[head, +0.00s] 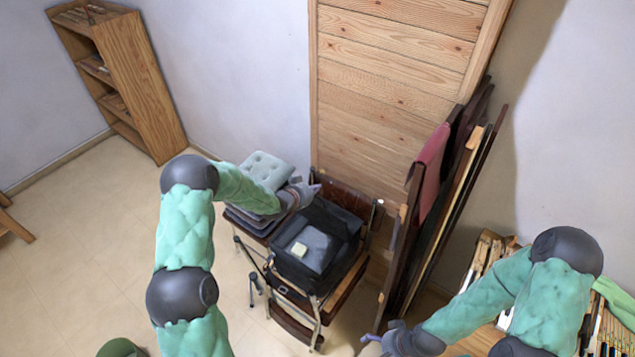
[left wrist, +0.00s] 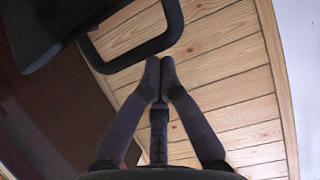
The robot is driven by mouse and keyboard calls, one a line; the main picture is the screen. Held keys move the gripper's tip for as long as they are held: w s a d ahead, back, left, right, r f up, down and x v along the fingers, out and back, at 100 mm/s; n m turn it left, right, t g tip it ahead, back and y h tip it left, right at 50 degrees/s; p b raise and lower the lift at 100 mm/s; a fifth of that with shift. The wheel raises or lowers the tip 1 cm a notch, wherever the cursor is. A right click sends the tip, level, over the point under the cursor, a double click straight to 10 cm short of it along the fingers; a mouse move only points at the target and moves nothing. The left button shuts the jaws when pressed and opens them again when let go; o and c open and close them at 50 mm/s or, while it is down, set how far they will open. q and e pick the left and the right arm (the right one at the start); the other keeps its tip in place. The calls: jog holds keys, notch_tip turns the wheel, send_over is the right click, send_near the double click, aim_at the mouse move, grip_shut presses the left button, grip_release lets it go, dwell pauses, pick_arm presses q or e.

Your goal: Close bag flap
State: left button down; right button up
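A black bag (head: 318,247) sits on a brown chair in the middle of the head view. Its top is open, showing a grey inside with a small pale block (head: 299,249) in it. A dark panel stands at its back, probably the flap. My left gripper (head: 316,187) is at the bag's far edge, near the chair back. In the left wrist view its fingertips (left wrist: 160,72) are together with nothing seen between them, just below a black loop (left wrist: 140,40). My right gripper (head: 368,340) is low in the head view, away from the bag; its fingers are unclear.
Stacked chairs with a pale cushion (head: 266,170) stand left of the bag. Wooden panels (head: 440,220) lean on the right. A wooden board (head: 395,80) stands behind. A piano keyboard (head: 605,330) is at lower right, a bookshelf (head: 135,80) at upper left. The left floor is mostly clear.

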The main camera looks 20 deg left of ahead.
pick_arm(q)
jog(key=shift+s+a, duration=0.1)
jog(key=shift+s, duration=0.15)
jog(key=shift+w+f, duration=0.1)
jog(key=shift+f, duration=0.1)
